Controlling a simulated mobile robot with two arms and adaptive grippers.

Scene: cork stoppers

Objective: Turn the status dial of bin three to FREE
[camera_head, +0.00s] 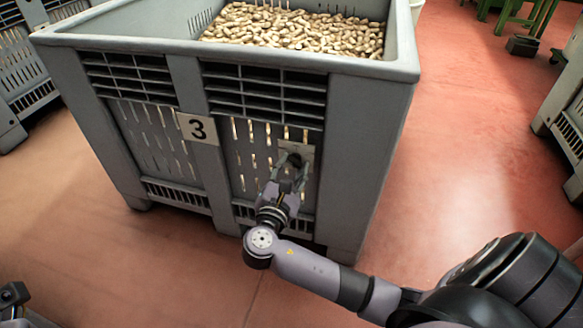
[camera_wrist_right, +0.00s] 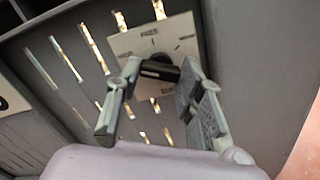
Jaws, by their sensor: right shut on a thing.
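The grey bin with the number 3 sign (camera_head: 198,128) stands in front of me. A pale square dial plate (camera_head: 309,153) is on its front, to the right of the sign. My right gripper (camera_head: 291,165) reaches the dial from below. In the wrist view its fingers (camera_wrist_right: 160,77) are shut on the knob, one on each side. Only a small part of my left arm shows at the lower left edge.
Bin three holds many cork stoppers (camera_head: 295,30). Another grey bin (camera_head: 22,62) stands at the far left and one more (camera_head: 565,125) at the right edge. Green metal legs (camera_head: 507,14) show at the back right. The reddish floor (camera_head: 460,130) right of bin three is clear.

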